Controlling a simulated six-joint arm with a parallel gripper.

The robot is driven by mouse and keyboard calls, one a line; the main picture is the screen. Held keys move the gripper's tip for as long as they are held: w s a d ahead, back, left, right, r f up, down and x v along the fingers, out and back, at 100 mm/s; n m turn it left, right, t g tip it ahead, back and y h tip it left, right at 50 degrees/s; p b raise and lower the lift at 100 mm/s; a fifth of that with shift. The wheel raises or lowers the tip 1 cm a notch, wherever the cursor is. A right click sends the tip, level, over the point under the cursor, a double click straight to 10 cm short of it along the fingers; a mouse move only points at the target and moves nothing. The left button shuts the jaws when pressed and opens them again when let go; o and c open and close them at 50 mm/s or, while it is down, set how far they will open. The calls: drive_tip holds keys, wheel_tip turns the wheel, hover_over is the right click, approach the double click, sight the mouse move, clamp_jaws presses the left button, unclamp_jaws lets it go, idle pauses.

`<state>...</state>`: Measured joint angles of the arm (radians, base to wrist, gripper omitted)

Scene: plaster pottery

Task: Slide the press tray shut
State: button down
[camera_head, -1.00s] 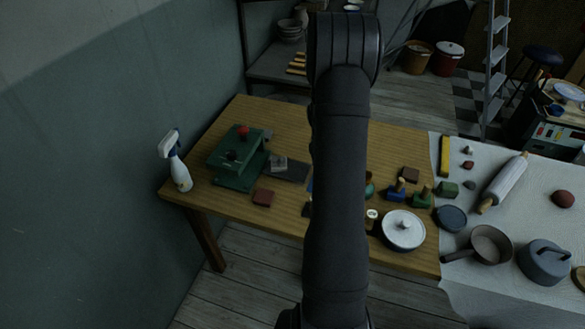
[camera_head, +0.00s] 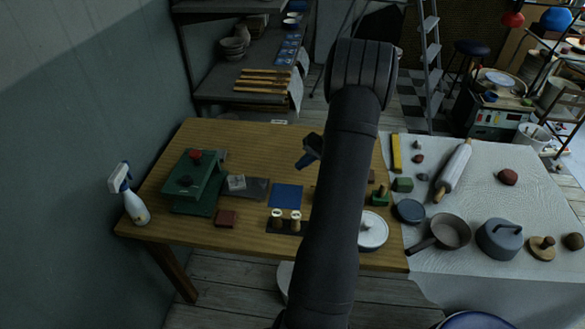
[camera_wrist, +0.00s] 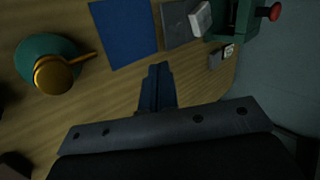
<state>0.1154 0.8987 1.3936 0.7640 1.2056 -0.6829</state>
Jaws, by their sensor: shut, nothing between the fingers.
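The green press (camera_head: 193,182) with a red knob stands at the left of the wooden table. Its flat dark grey tray (camera_head: 259,189) sticks out from its right side, with a small pale block (camera_head: 236,183) on it. In the wrist view the tray (camera_wrist: 177,26), the pale block (camera_wrist: 200,18) and part of the press (camera_wrist: 238,18) are at the top right. My gripper (camera_head: 303,164) is above the table, to the right of the tray and apart from it. In the wrist view its fingers (camera_wrist: 159,68) are together and empty.
A blue square (camera_head: 286,196) lies right of the tray. A reddish-brown block (camera_head: 226,218) lies in front of the press, and a spray bottle (camera_head: 132,203) stands left of it. The table's back middle is clear.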

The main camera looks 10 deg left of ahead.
sight(229, 180)
drive_tip(key=x, duration=0.9)
drive_tip(key=shift+s+a, duration=0.2)
drive_tip(key=shift+a, duration=1)
drive_tip(key=shift+s+a+f, duration=0.1)
drive_tip(key=shift+a, duration=0.45)
drive_tip(key=a, duration=1.3)
drive_tip(key=shift+a, duration=0.15)
